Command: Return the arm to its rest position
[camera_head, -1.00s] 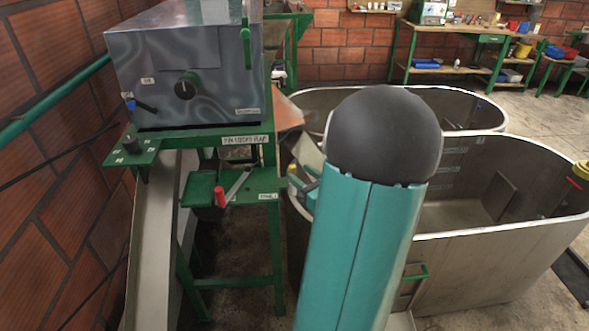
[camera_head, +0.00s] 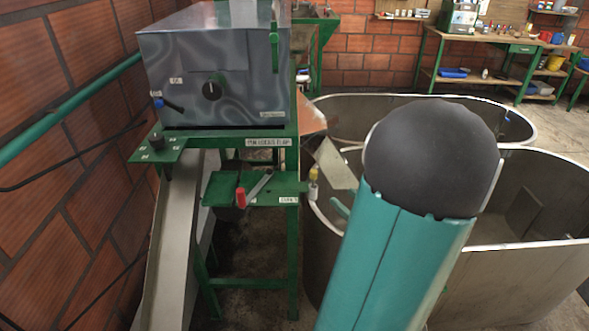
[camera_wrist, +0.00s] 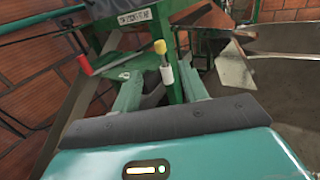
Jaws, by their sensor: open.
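My arm's teal link with its dark rounded joint (camera_head: 430,155) fills the right middle of the head view, leaning to the right. In the wrist view my gripper (camera_wrist: 160,88) is open, its two teal fingers apart with nothing held between them. A lever with a yellow and white handle (camera_wrist: 163,62) stands beyond the gap between the fingertips; I cannot tell how far off it is. The handle also shows in the head view (camera_head: 313,184), just left of my arm. Most of my gripper is hidden behind my arm in the head view.
A grey metal machine box (camera_head: 215,70) sits on a green frame, with a red-handled lever (camera_head: 241,197) and a sloping chute (camera_head: 172,240) below. Metal-walled tanks (camera_head: 520,280) stand behind and right of my arm. A brick wall (camera_head: 60,200) closes the left. A workbench (camera_head: 480,50) is far back.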

